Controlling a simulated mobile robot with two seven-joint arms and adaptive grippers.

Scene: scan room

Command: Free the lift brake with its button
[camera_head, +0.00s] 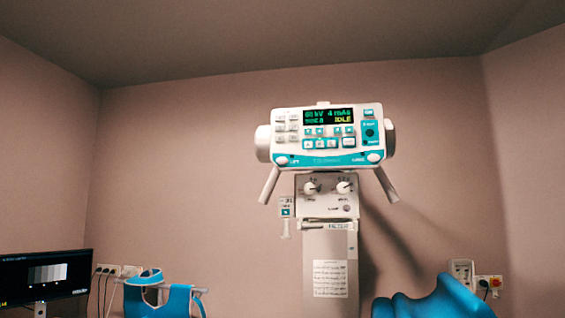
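The x-ray tube head's white and teal control panel (320,136) faces me near the middle of the view. Its display (328,116) shows green digits and a yellow word that looks like IDLE. A round white button (282,160) sits at the panel's lower left corner, beside a small label that seems to read LIFT. A similar round white button (375,157) sits at the lower right corner, with a label too small to read surely. Whether either button is pressed cannot be told. Neither of my grippers is in view.
Two grey handles (269,186) (387,185) slope down from the head. Below is a white column (330,265) with two knobs. A monitor (45,277) and blue garment (165,298) are lower left. A blue padded shape (435,300) is lower right, near wall sockets (488,283).

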